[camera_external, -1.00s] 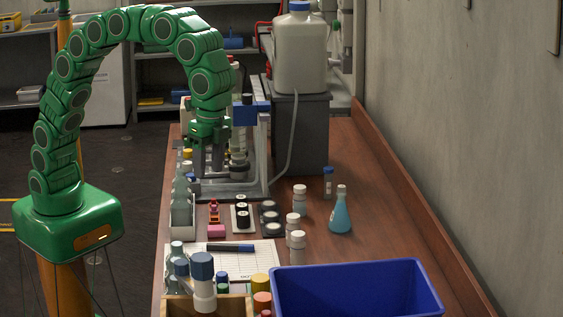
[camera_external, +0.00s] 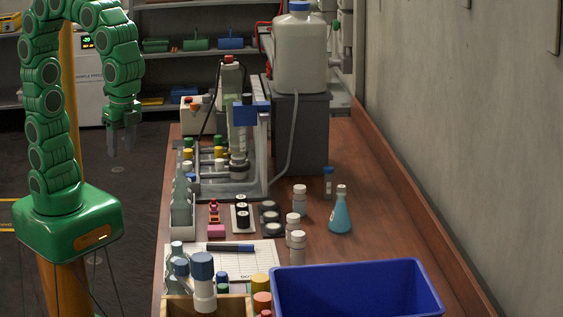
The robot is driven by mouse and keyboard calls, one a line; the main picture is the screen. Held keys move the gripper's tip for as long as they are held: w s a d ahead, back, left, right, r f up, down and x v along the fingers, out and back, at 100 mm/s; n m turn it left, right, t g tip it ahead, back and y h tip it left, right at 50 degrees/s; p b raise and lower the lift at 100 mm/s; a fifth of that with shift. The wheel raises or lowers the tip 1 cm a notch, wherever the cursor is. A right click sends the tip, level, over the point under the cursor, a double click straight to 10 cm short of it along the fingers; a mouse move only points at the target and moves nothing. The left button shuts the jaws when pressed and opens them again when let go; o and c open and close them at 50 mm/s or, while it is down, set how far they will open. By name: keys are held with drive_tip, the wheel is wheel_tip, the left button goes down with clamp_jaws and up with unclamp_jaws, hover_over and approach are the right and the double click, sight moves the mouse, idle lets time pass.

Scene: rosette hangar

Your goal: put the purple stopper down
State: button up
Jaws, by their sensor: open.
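My gripper (camera_external: 122,142) hangs fingers-down over the dark floor, left of the brown bench (camera_external: 340,260). It is open, with nothing visible between its fingers. I cannot make out a purple stopper anywhere in view; it may be hidden or too small to tell. A rack area at the back left of the bench holds several small capped bottles (camera_external: 218,152), beside a stand with a blue clamp (camera_external: 250,113).
A large jug (camera_external: 299,50) stands on a dark box. The bench's right side is mostly clear.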

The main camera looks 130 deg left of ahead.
drive_tip(key=s+f, duration=0.2)
drive_tip(key=s, duration=0.7)
drive_tip(key=s+d+f, duration=0.1)
drive_tip(key=s+f, duration=0.2)
drive_tip(key=s, duration=0.6)
drive_tip(key=shift+s+d+f, duration=0.3)
drive_tip(key=shift+s+f, duration=0.05)
drive_tip(key=shift+a, duration=0.1)
